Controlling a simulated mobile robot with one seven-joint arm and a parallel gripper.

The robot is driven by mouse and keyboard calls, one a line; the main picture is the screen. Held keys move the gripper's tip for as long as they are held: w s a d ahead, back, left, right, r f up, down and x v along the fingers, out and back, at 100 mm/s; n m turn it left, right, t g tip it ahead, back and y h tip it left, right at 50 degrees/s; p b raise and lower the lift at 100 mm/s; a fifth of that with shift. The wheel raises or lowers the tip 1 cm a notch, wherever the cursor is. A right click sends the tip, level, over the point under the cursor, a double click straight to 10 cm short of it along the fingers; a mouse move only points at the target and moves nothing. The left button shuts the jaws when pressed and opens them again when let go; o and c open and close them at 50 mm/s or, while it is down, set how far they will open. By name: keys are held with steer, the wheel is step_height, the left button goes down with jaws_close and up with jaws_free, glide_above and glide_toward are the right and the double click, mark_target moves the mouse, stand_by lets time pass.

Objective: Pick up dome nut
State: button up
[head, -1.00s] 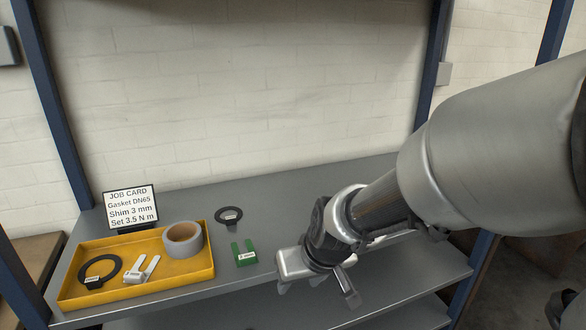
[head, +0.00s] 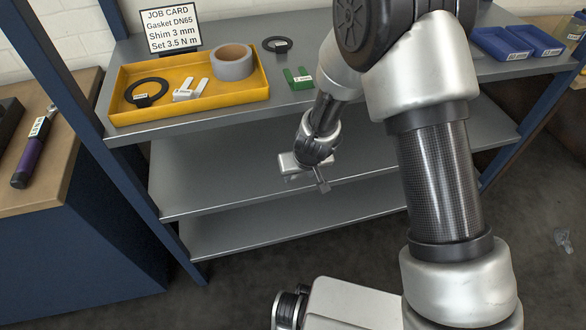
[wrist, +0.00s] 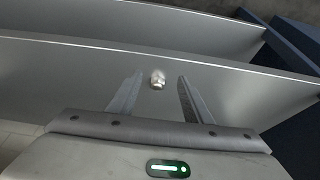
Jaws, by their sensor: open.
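The dome nut (wrist: 158,80) is a small, shiny, silvery piece on a grey shelf in the wrist view. It shows between and a little beyond the tips of my open, empty gripper (wrist: 157,82). I cannot tell the exact height of the fingers above it. In the head view my gripper (head: 306,182) is at the middle shelf, below the top shelf with the tray. I cannot make out the nut there.
The yellow tray (head: 118,115) on the top shelf holds a black ring, white pieces and a tape roll. A green shim (head: 299,80) and another black ring (head: 277,44) lie beside it. The middle shelf (head: 215,178) looks clear left of my gripper.

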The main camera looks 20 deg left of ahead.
steer(key=w+a, duration=0.2)
steer(key=w, duration=0.1)
steer(key=shift+w, duration=0.15)
steer(key=b+x, duration=0.1)
steer(key=x, duration=0.4)
steer(key=shift+w+a, duration=0.15)
steer(key=shift+w, duration=0.05)
steer(key=c, duration=1.1)
steer(key=shift+c, duration=0.2)
steer(key=shift+r, duration=0.15)
